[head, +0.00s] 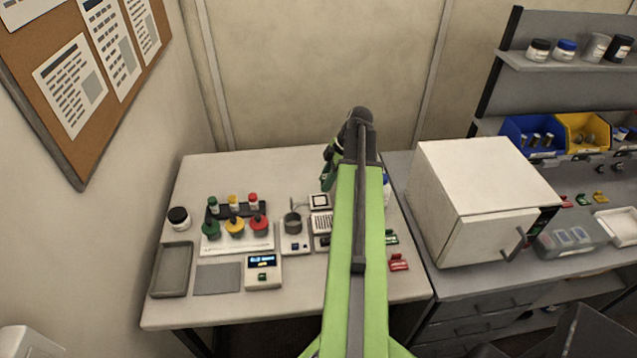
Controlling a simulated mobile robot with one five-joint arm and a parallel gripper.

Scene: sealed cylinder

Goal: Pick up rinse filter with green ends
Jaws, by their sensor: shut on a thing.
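My gripper (328,172) is at the far end of my green arm, above the back part of the left table. It is small and partly hidden by my arm. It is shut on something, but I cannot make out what. Dark and green parts show there, and I cannot tell my own parts from a held thing. A small green piece (391,238) lies on the table just right of my arm, with a red piece (398,262) in front of it. I cannot tell whether the green piece is a rinse filter.
Left of my arm stand a rack with green, yellow and red pieces (235,232), a device with a small display (263,270), a grey tray (171,270) and a dark-lidded jar (178,218). A white box-shaped oven (480,200) stands to the right. The table's back left is clear.

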